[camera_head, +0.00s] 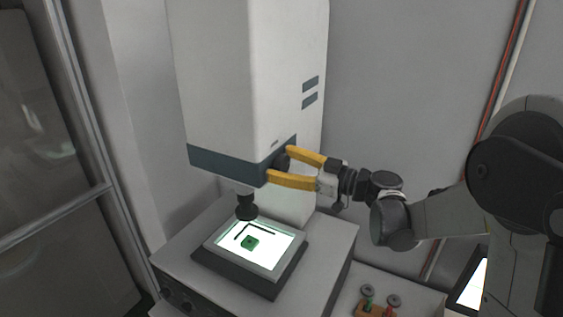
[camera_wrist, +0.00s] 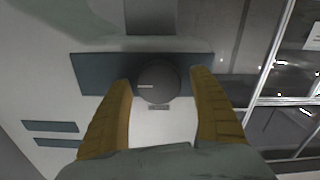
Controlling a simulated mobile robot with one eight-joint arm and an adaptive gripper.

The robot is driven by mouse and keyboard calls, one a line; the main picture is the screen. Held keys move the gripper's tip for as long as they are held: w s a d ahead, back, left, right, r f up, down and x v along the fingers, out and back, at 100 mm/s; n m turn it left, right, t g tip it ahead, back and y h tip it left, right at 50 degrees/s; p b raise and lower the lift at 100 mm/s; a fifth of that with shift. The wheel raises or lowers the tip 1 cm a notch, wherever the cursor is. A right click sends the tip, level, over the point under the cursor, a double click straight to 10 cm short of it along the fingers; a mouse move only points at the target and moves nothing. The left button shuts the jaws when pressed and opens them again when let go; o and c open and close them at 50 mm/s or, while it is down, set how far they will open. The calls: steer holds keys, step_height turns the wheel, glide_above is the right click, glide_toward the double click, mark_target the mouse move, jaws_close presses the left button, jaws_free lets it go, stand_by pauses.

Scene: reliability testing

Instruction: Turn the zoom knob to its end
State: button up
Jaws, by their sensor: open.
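The zoom knob (camera_wrist: 158,82) is a dark round knob with a light index line pointing left in the wrist view. It sits on the blue-grey band on the side of the white measuring machine (camera_head: 222,70). In the head view the knob (camera_head: 282,160) shows partly between the fingers. My gripper (camera_wrist: 161,80) has yellow fingers, one on each side of the knob. It is open, and gaps show between the knob and both fingers in the wrist view. In the head view my gripper (camera_head: 280,165) reaches the machine from the right.
Below the machine head, a lens (camera_head: 246,207) hangs over a lit stage (camera_head: 284,243) with a small green part (camera_head: 250,242) and a black L-shaped piece. A small stand with red and green pieces (camera_head: 376,305) is at lower right. A glass door is at left.

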steer(key=c, duration=1.2)
